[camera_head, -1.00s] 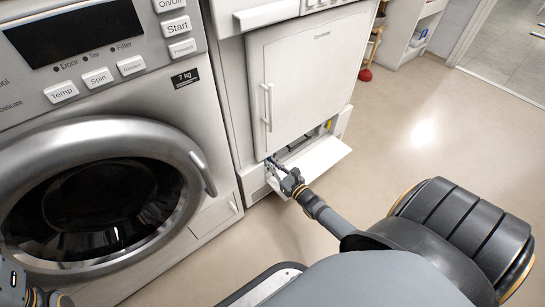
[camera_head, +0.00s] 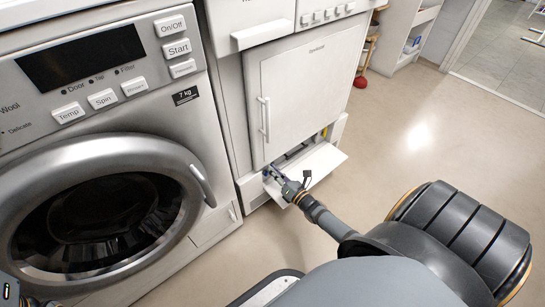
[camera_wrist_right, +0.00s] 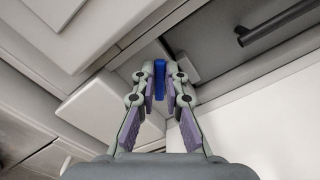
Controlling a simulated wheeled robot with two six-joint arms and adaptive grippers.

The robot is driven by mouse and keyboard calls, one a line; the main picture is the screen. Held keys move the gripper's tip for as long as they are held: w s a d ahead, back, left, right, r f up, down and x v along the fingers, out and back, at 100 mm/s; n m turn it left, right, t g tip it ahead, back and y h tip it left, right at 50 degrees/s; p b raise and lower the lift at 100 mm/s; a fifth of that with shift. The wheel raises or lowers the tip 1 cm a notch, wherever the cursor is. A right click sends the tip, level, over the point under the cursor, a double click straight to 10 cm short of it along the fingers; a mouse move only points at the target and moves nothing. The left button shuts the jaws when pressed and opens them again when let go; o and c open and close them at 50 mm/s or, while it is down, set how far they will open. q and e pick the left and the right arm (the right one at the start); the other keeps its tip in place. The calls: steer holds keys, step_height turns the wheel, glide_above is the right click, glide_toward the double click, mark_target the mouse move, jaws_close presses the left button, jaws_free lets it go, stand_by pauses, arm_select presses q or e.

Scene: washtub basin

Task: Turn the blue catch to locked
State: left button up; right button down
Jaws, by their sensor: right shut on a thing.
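The blue catch (camera_wrist_right: 159,82) is a small upright blue lever inside the low opening of the white appliance. In the right wrist view it stands between the fingertips of my right gripper (camera_wrist_right: 160,90), which is shut on it. In the head view my right gripper (camera_head: 276,174) reaches into the left end of that opening, and the catch is too small there to make out. A corner of my left arm shows at the lower left of the head view; its gripper is out of view.
A white flap (camera_head: 318,168) hangs open below the white door (camera_head: 305,100). A dark bar handle (camera_wrist_right: 275,22) lies to the right in the wrist view. A washing machine (camera_head: 100,200) stands at the left. The floor (camera_head: 420,140) to the right is clear.

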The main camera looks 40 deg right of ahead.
steer(key=m, duration=0.2)
steer(key=f+m, duration=0.1)
steer(key=d+m, duration=0.1)
steer(key=m, duration=0.1)
steer(key=shift+f+m, duration=0.25)
steer(key=shift+m, duration=0.05)
steer(key=m, duration=0.2)
steer(key=f+m, duration=0.1)
steer(key=m, duration=0.1)
steer(key=shift+d+f+m+b, duration=0.1)
steer(key=shift+m+b, duration=0.25)
steer(key=shift+m, duration=0.35)
steer(key=c, duration=1.7)
jaws_free()
steer(key=shift+s, duration=0.1)
steer(key=s, duration=0.8)
steer(key=s+d, duration=0.1)
steer(key=s, duration=0.3)
steer(key=shift+w, duration=0.1)
